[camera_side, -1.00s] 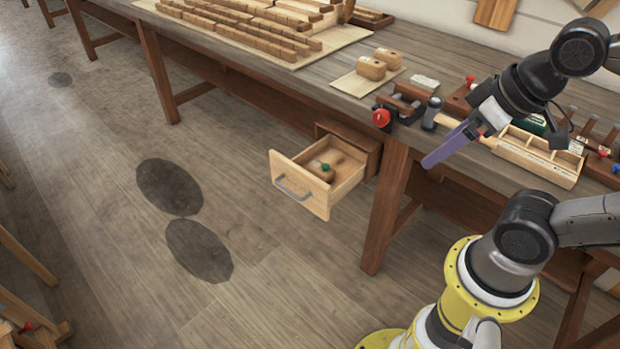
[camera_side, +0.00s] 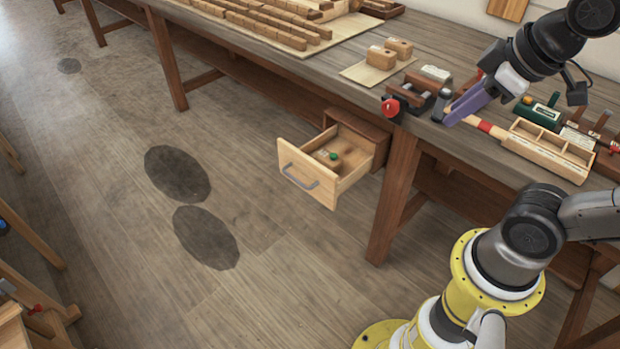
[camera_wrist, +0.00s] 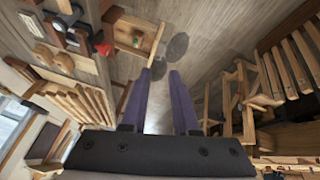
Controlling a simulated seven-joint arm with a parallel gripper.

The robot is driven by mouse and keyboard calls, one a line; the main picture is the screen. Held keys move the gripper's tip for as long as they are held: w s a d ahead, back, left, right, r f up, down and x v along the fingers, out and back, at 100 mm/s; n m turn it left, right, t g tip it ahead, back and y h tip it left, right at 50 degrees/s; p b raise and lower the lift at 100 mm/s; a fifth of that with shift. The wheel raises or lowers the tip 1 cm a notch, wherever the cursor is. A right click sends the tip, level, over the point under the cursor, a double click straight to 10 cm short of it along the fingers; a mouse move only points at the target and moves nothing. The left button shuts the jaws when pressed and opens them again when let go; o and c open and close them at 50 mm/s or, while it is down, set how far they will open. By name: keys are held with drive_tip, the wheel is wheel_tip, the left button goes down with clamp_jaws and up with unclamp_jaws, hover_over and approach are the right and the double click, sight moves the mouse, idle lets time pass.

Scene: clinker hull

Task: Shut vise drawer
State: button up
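The wooden drawer (camera_side: 312,182) hangs under the bench front and stands pulled out, with a grey bar handle (camera_side: 298,178) on its front panel. A green-knobbed item and small wooden pieces lie inside. The drawer also shows at the top of the wrist view (camera_wrist: 152,42). The vise (camera_side: 412,97), with a red knob (camera_side: 391,107), sits on the bench edge above it. My gripper (camera_side: 448,121), with purple fingers, is above and to the right of the drawer, apart from it. In the wrist view its fingers (camera_wrist: 160,71) are spread, with nothing between them.
A divided wooden tray (camera_side: 550,147) and tools lie on the bench (camera_side: 470,150) at right. Wooden blocks (camera_side: 390,52) stand behind the vise. A bench leg (camera_side: 393,200) stands right of the drawer. The floor (camera_side: 260,240) in front of the drawer is clear.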

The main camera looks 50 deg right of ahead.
drive_tip(key=w+r, duration=0.1)
drive_tip(key=w+d+n, duration=0.1)
drive_tip(key=w, duration=0.1)
drive_tip(key=w+r+n+h, duration=0.1)
drive_tip(key=shift+w+d+r+g, duration=0.2)
drive_tip(key=shift+r+g, duration=0.1)
drive_tip(key=shift+g, duration=0.1)
clamp_jaws()
drive_tip(key=w+n+g+h, duration=0.2)
drive_tip(key=w+n, duration=0.3)
drive_tip(key=w, duration=1)
drive_tip(key=w+a+f+n+g+h, duration=0.1)
drive_tip(key=w+a+f+n+h, duration=0.3)
drive_tip(key=w+f, duration=0.9)
drive_tip(key=w+a+f+n+g, duration=0.1)
drive_tip(key=a+f+n, duration=0.15)
drive_tip(key=f, duration=0.55)
drive_tip(key=w+a+f+n, duration=0.1)
drive_tip(key=w+a+f, duration=0.1)
drive_tip(key=a+f, duration=0.35)
drive_tip(key=g+h, duration=0.1)
approach(318, 181)
wheel_tip(318, 181, down, 4)
drive_tip(key=d+n, duration=0.1)
drive_tip(key=d, duration=0.2)
drive_tip(key=shift+d+f, duration=0.1)
drive_tip(key=shift+f, duration=0.05)
drive_tip(key=shift+s+d, duration=0.1)
drive_tip(key=shift+d, duration=0.4)
